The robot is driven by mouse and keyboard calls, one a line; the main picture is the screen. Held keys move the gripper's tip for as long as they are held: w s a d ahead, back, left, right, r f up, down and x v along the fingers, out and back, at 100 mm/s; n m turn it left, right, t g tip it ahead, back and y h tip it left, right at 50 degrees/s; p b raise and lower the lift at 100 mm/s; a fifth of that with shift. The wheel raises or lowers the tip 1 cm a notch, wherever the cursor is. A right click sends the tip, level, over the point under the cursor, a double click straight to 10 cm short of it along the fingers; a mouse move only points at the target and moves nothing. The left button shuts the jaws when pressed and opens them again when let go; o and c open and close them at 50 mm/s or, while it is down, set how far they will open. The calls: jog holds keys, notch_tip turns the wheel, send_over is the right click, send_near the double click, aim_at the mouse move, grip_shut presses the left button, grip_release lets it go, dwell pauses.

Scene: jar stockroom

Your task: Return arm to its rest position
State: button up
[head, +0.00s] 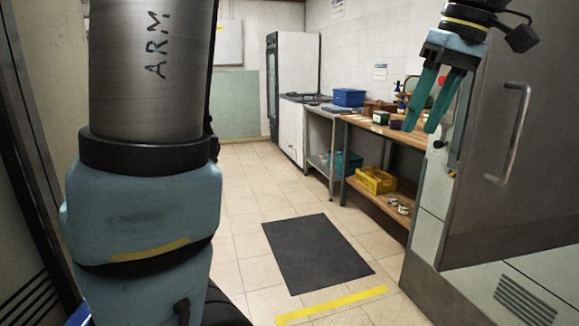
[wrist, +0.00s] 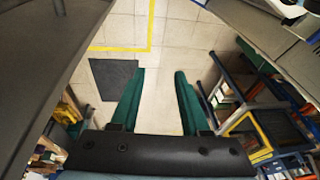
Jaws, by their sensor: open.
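My gripper (head: 430,99) hangs at the upper right of the head view, its two teal fingers pointing down and apart. It is empty and well above the floor, in front of the workbench and beside the grey door. In the wrist view my gripper (wrist: 161,75) shows both green fingers spread, with only tiled floor between them. My own arm link marked ARM fills the left of the head view.
A grey door (head: 530,140) with a metal handle (head: 510,130) stands close on the right. A wooden workbench (head: 375,130) holds several items; a yellow crate (head: 376,180) sits on its lower shelf. A dark mat (head: 315,252) and yellow line (head: 335,305) mark open floor.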

jog(key=w+a+f+m+g+h+p, duration=0.1)
jog(key=w+a+f+m, duration=0.1)
jog(key=w+a+f, duration=0.35)
jog(key=w+a+f+m, duration=0.1)
jog(key=w+a+f, duration=0.1)
jog(key=a+f, duration=0.7)
jog(key=s+a+f+m+h, duration=0.1)
jog(key=s+a+f+m, duration=0.1)
jog(key=a+f, duration=0.7)
jog(key=s+a, duration=0.1)
jog(key=a, duration=0.3)
jog(key=shift+f+p, duration=0.3)
